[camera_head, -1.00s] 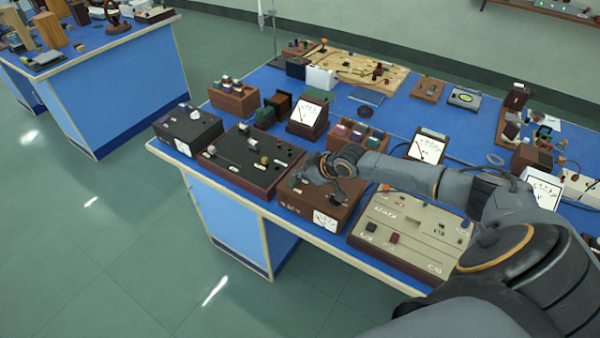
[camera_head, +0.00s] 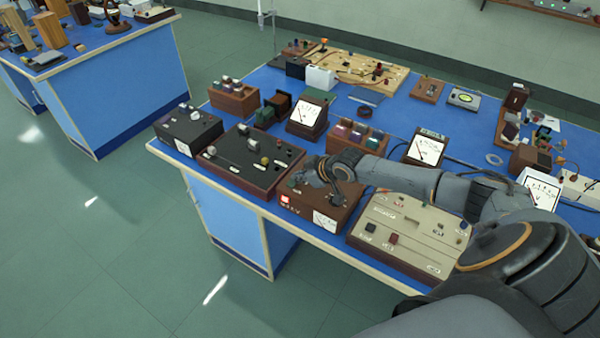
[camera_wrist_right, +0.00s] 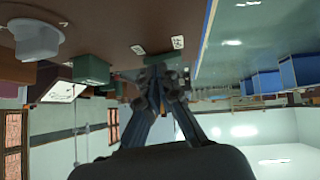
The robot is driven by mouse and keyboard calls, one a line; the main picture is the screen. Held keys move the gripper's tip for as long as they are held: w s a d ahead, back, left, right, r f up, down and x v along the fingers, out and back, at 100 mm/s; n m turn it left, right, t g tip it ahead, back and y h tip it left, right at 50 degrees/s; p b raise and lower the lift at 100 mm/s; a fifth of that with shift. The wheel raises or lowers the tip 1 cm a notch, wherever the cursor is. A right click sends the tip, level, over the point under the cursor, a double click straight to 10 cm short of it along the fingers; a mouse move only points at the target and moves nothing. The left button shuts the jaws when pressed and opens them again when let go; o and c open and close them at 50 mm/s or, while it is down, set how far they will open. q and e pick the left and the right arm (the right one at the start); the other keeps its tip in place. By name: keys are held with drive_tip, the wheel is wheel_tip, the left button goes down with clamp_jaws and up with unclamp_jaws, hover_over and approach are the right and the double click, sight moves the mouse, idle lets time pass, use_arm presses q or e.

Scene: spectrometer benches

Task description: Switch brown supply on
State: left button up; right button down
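The brown supply (camera_head: 305,211) is a brown box at the front edge of the blue bench, with a white dial meter (camera_head: 325,221) on its front. A bright red patch (camera_head: 285,199) glows at the left of that front. My right gripper (camera_head: 323,176) is over the top of the supply and hides part of its controls. In the right wrist view, the fingers of my right gripper (camera_wrist_right: 161,74) come together at the tips with nothing visible between them. A green block (camera_wrist_right: 91,69) is close by there; contact is unclear. My left gripper is not in view.
A dark panel box (camera_head: 235,168) stands left of the supply and a beige unit (camera_head: 405,245) to its right. Dial meters (camera_head: 307,114) and small wooden blocks stand behind. The floor (camera_head: 110,245) in front of the bench is clear.

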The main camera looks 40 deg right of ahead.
drive_tip(key=shift+s+a+f, duration=0.15)
drive_tip(key=shift+s+a, duration=0.1)
drive_tip(key=shift+a, duration=0.2)
drive_tip(key=shift+w+r+p, duration=0.1)
drive_tip(key=shift+r+p, duration=0.45)
drive_tip(key=shift+p, duration=0.1)
drive_tip(key=r+p, duration=0.4)
drive_tip(key=shift+a, duration=0.35)
drive_tip(key=shift+s+d+b, duration=0.3)
drive_tip(key=shift+s+b, duration=0.55)
drive_tip(key=shift+s, duration=0.05)
drive_tip(key=b+v, duration=0.1)
drive_tip(key=v, duration=0.7)
drive_tip(key=shift+r+b, duration=0.3)
drive_tip(key=shift+b, duration=0.05)
drive_tip(key=shift+w, duration=0.1)
